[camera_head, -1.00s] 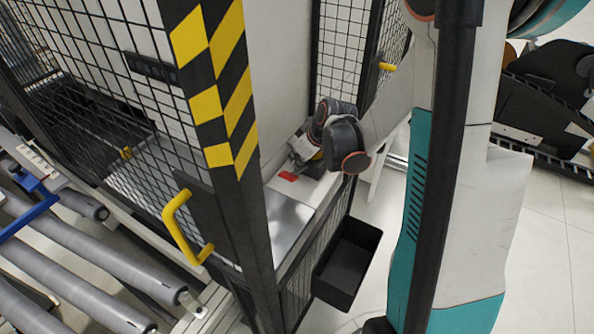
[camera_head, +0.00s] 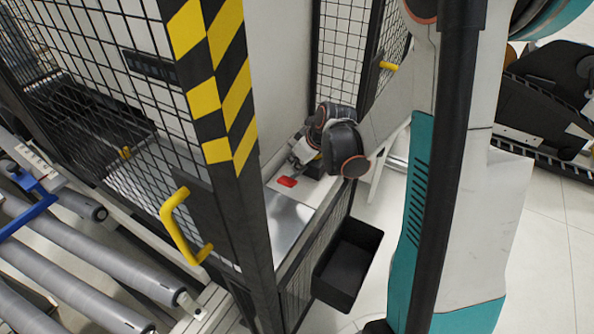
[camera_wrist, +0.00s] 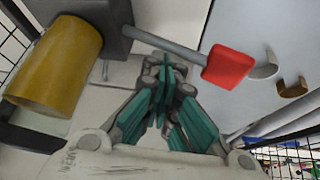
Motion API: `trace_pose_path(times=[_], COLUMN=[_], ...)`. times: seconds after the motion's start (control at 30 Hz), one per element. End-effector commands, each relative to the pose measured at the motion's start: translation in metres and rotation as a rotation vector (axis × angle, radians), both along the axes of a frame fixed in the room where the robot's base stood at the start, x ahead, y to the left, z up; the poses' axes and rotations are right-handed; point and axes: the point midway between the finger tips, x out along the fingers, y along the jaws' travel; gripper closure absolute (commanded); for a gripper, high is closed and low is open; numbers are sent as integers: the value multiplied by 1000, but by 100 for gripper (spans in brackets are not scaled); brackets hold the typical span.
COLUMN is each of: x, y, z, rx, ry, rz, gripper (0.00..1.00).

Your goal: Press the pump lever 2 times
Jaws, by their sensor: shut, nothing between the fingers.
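The pump lever is a grey rod with a red block-shaped handle (camera_wrist: 228,67) at its end. In the wrist view the rod runs from a dark grey block (camera_wrist: 92,22) beside a yellow cylinder (camera_wrist: 55,66). In the head view the red handle (camera_head: 287,181) shows small on the light ledge inside the caged machine. My gripper (camera_wrist: 168,76) is shut and empty, its green-padded fingers together. In the wrist view its tips appear just beside the rod, left of the red handle; I cannot tell whether they touch it. My wrist partly hides the pump area in the head view.
A striped yellow-black post (camera_head: 222,85) and mesh fence stand left of my wrist. A yellow door handle (camera_head: 172,222) juts out there. A black bin (camera_head: 347,264) hangs below the ledge. Conveyor rollers (camera_head: 75,242) lie at left. Open floor is at right.

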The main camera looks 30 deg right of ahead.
Motion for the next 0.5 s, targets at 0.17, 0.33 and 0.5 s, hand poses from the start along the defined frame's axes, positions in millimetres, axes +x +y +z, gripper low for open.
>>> trace_pose_path(times=[0.17, 0.33, 0.5], x=[-1, -2, -2], y=[1, 2, 2], z=[-2, -4, -6], rx=[0, 0, -1], ry=[1, 1, 2], rz=[0, 0, 0], gripper=[100, 100, 100])
